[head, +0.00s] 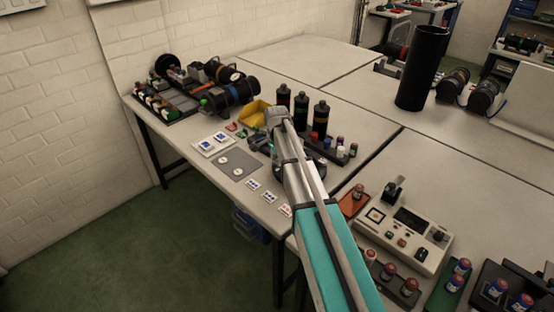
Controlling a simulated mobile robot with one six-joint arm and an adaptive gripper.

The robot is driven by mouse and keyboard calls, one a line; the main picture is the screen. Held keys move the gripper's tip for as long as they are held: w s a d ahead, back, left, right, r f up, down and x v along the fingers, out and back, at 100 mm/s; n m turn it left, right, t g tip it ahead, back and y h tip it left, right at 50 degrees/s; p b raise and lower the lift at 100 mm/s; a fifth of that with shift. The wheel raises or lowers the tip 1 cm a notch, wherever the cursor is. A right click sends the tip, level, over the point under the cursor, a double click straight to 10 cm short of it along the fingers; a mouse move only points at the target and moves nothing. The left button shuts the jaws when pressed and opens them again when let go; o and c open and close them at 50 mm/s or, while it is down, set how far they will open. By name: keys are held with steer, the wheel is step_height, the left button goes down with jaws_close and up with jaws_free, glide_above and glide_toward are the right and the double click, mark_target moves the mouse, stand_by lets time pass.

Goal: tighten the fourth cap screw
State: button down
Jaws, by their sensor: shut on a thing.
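My arm reaches over the workbench (375,130), and its wrist bends down near the yellow bin. My gripper (260,147) is small, dark and partly hidden by the wrist. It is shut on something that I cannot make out. A dark round part (316,168) shows partly behind my arm, just right of it. I cannot tell whether it is the cylinder being worked on. No cap screw can be picked out at this size, so the fourth one's state does not show.
Several dark bottles (301,108) stand just right of my wrist. A yellow bin (253,112) lies behind it. A grey mat (238,165) and cards lie left. A tall black cylinder (423,68) stands at the back right. A control box (405,238) sits right of my arm.

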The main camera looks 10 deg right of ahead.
steer(key=shift+w+a, duration=0.15)
steer(key=shift+w, duration=0.05)
steer(key=shift+c, duration=2.4)
jaws_free()
steer(key=shift+o, duration=0.5)
steer(key=shift+s, duration=0.15)
steer(key=shift+n, duration=0.4)
